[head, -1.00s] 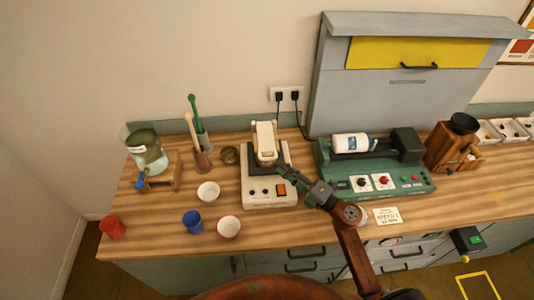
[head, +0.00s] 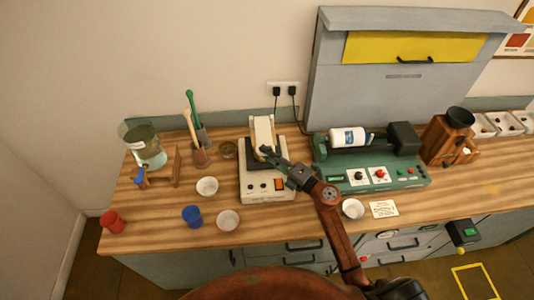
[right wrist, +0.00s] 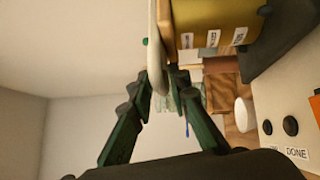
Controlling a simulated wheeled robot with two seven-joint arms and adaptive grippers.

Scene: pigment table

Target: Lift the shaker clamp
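The shaker (head: 256,189) is a cream box with knobs and an orange switch in the head view. Its pale shaker clamp (head: 263,131) stands above the dark platform, raised at its front. My right gripper (head: 267,153) is at the clamp's front edge. In the right wrist view my right fingers (right wrist: 160,80) lie on either side of the clamp's thin white edge (right wrist: 156,40) and appear closed on it. My left gripper is not in view.
A green roller machine (head: 370,176) stands to the right. White bowls (head: 207,186), a blue cup (head: 192,215) and a red cup (head: 112,221) are on the left. A small bowl (head: 353,208) is beside my right arm.

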